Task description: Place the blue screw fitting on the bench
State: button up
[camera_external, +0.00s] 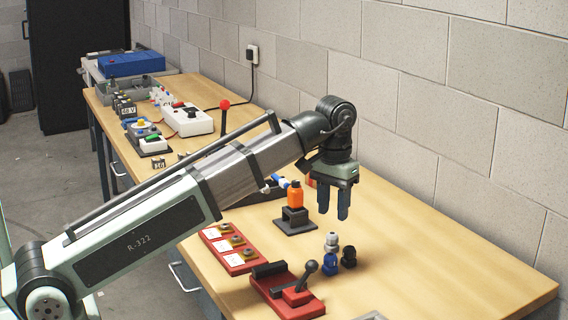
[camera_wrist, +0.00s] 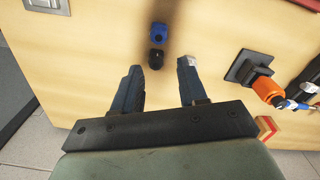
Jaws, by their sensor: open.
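The blue screw fitting (camera_external: 329,264) stands on the wooden bench (camera_external: 440,265) near its front right part. A black fitting (camera_external: 348,257) stands to its right, and a pale grey-white fitting (camera_external: 331,241) stands just behind it. My gripper (camera_external: 333,213) is open and empty, above the bench and behind the fittings. In the wrist view the blue fitting (camera_wrist: 157,33) lies ahead of my gripper (camera_wrist: 161,78), with the black fitting (camera_wrist: 155,60) nearer, in line with the gap between the fingers. The pale fitting (camera_wrist: 187,62) is at the right fingertip and partly hidden by it.
A red base with a black lever (camera_external: 290,295) and a red panel (camera_external: 230,249) lie at the front edge. The block wall runs behind; the bench's right end is clear.

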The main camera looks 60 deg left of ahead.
aim_at(331, 254)
notch_tip(331, 254, down, 9)
jog(key=n, duration=1.1)
jog(key=shift+s+r+n, duration=0.1)
jog(key=shift+r+n, duration=0.1)
jog(key=shift+n, duration=0.2)
jog(key=shift+s+d+f, duration=0.1)
jog(key=shift+d+f, duration=0.05)
jog(key=shift+f, duration=1.15)
jog(key=shift+d+f, duration=0.1)
jog(key=shift+f, duration=1.2)
jog(key=shift+c, duration=0.2)
grip_shut()
jog(key=shift+r, duration=0.15)
